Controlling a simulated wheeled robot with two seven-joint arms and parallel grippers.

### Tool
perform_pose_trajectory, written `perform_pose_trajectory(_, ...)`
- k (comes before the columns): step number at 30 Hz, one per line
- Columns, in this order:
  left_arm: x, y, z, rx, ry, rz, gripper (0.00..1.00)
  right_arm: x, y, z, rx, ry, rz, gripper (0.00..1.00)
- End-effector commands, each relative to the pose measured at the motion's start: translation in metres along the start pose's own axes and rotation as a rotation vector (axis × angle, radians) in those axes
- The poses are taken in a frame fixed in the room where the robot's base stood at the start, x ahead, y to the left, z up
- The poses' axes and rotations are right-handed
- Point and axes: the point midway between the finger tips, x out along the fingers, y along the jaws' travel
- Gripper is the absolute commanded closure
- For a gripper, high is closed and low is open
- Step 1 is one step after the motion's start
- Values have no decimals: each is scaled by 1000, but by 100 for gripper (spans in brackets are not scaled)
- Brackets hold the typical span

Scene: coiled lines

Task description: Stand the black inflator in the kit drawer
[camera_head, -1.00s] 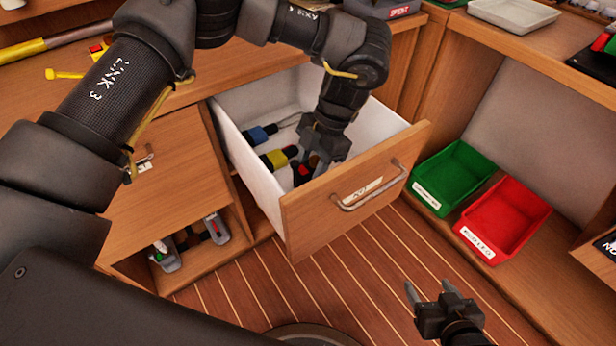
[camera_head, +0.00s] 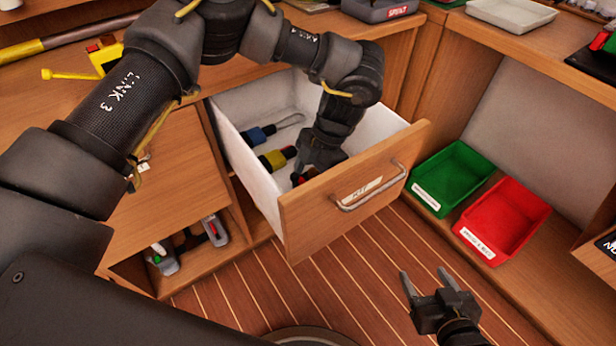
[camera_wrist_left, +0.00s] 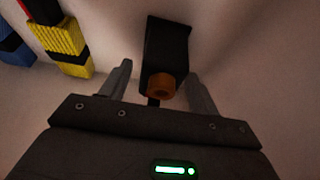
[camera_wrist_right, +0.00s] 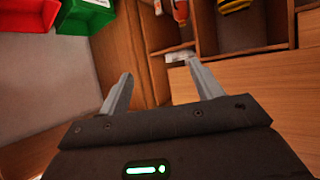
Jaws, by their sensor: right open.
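The kit drawer (camera_head: 345,190) is pulled open, with white inner walls and a wooden front. My left gripper (camera_head: 322,158) is down inside it, its fingertips mostly hidden in the head view. In the left wrist view the black inflator (camera_wrist_left: 166,45), a black body with an orange-brown end, is between the fingers of the left gripper (camera_wrist_left: 160,75). The fingers are spread, with a gap visible beside the inflator. I cannot tell for certain whether it stands upright. My right gripper (camera_head: 428,283) is open and empty above the floor, right of the drawer.
A blue-banded item (camera_head: 258,134) and a yellow-banded item (camera_head: 277,158) lie in the drawer, left of my left gripper. A green bin (camera_head: 452,178) and a red bin (camera_head: 503,220) stand on the right shelf. A cubby (camera_head: 188,240) is left of the drawer.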

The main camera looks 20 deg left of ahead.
Motion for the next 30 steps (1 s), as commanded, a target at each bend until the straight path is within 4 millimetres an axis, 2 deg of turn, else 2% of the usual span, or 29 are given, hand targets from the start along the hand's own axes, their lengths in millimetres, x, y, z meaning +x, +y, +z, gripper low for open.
perform_pose_trajectory(7, -2, 0, -1, 0, -1, 0, 38, 0, 0, 0, 0, -2, 0, 35)
perform_pose_trajectory(11, -14, 0, -1, 0, -2, 2, 38, -2, 2, 4, 3, -32, 6, 35)
perform_pose_trajectory(17, -56, 0, -1, -1, -4, 3, 38, -11, 15, 30, 26, -198, 41, 35)
perform_pose_trajectory(21, -87, 0, -1, -1, -3, 4, 38, -25, 24, 56, 51, -363, 69, 35)
perform_pose_trajectory(24, -102, 0, -1, -1, -3, 3, 38, -36, 30, 72, 71, -466, 86, 35)
perform_pose_trajectory(30, -118, 0, -1, 1, -1, 2, 38, -53, 35, 93, 98, -602, 104, 35)
